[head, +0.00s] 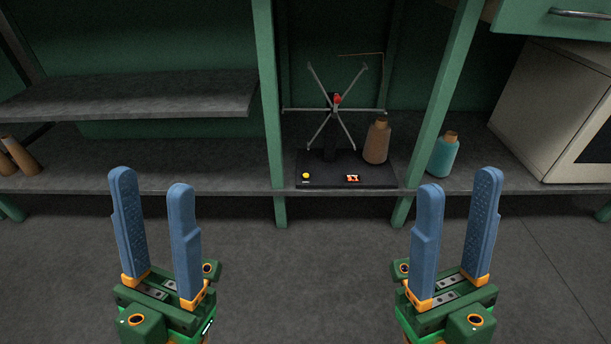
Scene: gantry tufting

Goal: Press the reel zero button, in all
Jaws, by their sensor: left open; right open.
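The reel device stands on the lower shelf in the middle bay. It has a black base (328,175), grey spokes (317,77) and a red hub (337,99). A small yellow button (306,175) sits on the front left of the base. A small lit display (352,178) is to its right; its reading is too small to tell. My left gripper (153,195) is open and empty, in front of and to the left of the base. My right gripper (457,200) is open and empty, in front of and to the right. Neither touches anything.
A brown cone (377,142) stands at the base's right rear. Green posts (268,100) and (441,110) flank the bay. A teal cone (443,155) and a white cabinet (548,105) are on the right; brown cones (20,156) are far left. The floor ahead is clear.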

